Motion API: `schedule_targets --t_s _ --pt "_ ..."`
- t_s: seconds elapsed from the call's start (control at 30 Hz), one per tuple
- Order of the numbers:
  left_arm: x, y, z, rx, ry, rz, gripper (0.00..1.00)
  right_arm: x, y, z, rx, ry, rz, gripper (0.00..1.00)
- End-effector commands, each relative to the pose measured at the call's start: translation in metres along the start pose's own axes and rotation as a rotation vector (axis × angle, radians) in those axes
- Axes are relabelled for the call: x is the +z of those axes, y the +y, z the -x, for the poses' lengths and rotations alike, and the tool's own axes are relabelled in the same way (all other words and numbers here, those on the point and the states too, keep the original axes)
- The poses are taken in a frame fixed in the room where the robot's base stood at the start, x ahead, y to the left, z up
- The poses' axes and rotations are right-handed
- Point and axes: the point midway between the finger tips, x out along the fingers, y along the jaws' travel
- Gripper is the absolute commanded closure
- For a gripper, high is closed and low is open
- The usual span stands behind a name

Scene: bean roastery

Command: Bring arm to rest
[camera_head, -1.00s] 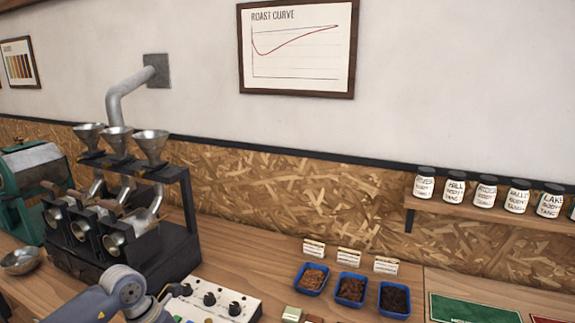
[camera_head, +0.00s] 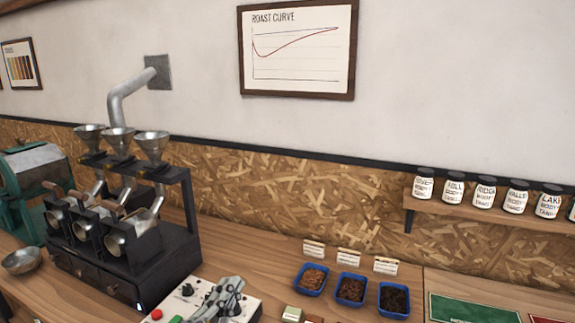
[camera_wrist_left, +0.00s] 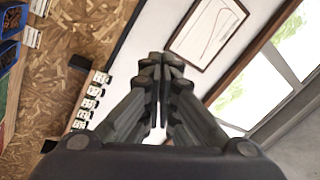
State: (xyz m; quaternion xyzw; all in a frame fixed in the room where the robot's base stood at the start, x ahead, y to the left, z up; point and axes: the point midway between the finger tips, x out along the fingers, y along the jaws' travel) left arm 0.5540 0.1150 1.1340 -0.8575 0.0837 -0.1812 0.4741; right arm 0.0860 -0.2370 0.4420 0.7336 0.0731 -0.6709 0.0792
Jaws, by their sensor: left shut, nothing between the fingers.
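My left gripper (camera_head: 228,292) shows at the bottom of the head view, in front of the white control panel (camera_head: 247,309) with black knobs and red and green buttons. It hides part of that panel. In the left wrist view the left gripper (camera_wrist_left: 160,64) has its fingers together, with nothing between them. My right gripper is in neither view.
A black sample roaster (camera_head: 150,262) with several metal funnels stands at left, beside a metal bowl (camera_head: 20,261). Three blue trays of beans (camera_head: 349,300) sit right of the panel. Labelled jars (camera_head: 484,194) line a wall shelf (camera_head: 480,215). Bare wooden counter shows between roaster and trays.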

Motion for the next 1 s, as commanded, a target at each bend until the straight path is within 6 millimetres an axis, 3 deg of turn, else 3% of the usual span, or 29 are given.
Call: schedule_targets --t_s 0.1,0.2,0.33,0.5,0.8,1.0 --pt "0.057 0.017 0.037 0.032 -0.297 0.213 1.0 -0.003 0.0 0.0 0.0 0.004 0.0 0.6" --pt "0.097 0.043 0.082 0.091 -0.544 0.374 1.0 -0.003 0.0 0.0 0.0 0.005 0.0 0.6" --pt "0.126 0.086 0.153 0.207 -0.842 0.558 1.0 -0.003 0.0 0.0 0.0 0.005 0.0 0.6" --pt "0.128 0.13 0.238 0.367 -1.127 0.723 1.0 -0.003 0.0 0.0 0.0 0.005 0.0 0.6" --pt "0.091 0.168 0.347 0.621 -1.44 0.894 1.0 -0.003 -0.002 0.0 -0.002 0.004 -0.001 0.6" --pt "0.116 0.211 0.349 0.642 -1.464 0.89 1.0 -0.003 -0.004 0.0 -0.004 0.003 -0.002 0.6"
